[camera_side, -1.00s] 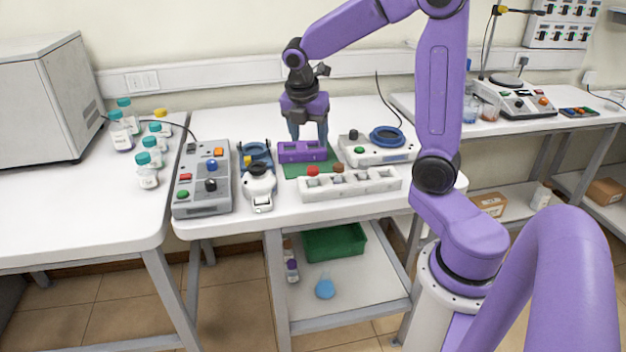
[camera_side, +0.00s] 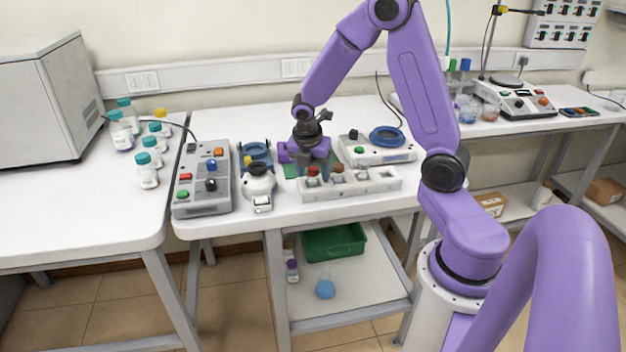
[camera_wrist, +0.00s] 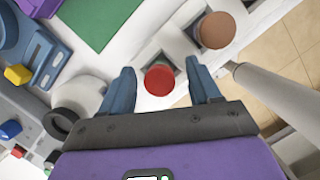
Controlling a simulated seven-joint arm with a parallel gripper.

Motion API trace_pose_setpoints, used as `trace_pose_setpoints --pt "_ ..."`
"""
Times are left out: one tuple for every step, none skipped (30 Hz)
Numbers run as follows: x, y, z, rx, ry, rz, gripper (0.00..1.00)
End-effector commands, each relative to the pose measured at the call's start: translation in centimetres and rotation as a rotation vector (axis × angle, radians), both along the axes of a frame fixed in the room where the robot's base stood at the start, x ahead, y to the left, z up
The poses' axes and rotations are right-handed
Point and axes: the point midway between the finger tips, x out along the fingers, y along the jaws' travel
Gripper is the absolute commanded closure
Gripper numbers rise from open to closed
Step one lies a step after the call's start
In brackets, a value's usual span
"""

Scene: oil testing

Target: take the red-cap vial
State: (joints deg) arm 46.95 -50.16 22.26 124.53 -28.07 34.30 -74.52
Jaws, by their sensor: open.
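The red-cap vial (camera_wrist: 159,80) stands in a slot of the white rack, seen from above in the wrist view. In the side view its red cap (camera_side: 313,171) shows at the rack's left end, and its body is hidden in the rack. My gripper (camera_wrist: 163,82) is open, with one blue finger on each side of the red cap. I cannot tell whether either finger touches it. In the side view my gripper (camera_side: 313,172) is low over the left end of the white rack (camera_side: 350,187).
A brown-capped vial (camera_wrist: 215,30) stands in the neighbouring slot, close to the right finger. A white device (camera_side: 258,183) stands left of the rack, and a blue-ringed instrument (camera_side: 378,145) stands behind right.

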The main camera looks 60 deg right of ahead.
Motion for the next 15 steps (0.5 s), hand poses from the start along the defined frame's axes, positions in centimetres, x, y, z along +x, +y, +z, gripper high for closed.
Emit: trace_pose_setpoints --pt "0.00 -0.10 -0.35 0.000 0.001 0.001 0.38" --pt "0.02 -0.13 -0.47 0.000 0.000 0.001 0.38" --pt "0.02 -0.15 -0.58 0.000 0.000 0.001 0.38" --pt "0.03 -0.16 -0.61 0.000 0.000 0.000 0.38" --pt "0.04 -0.16 -0.63 0.000 -0.001 0.000 0.38" --pt "0.05 -0.15 -0.62 0.000 -0.001 0.000 0.38" --pt "0.05 -0.15 -0.61 0.000 -0.001 0.000 0.38" --pt "0.05 -0.15 -0.61 0.000 -0.001 0.000 0.38" --pt "0.06 -0.15 -0.60 0.000 -0.001 0.000 0.38" --pt "0.06 -0.15 -0.60 0.000 -0.001 0.000 0.38" --pt "0.06 -0.14 -0.59 0.000 -0.001 0.000 0.48" --pt "0.05 -0.15 -0.59 0.000 -0.001 0.000 0.61" --pt "0.05 -0.15 -0.59 0.000 -0.001 0.000 0.70" --pt "0.05 -0.15 -0.59 0.000 -0.001 0.000 0.80" --pt "0.05 -0.15 -0.59 0.000 -0.001 0.000 0.93"
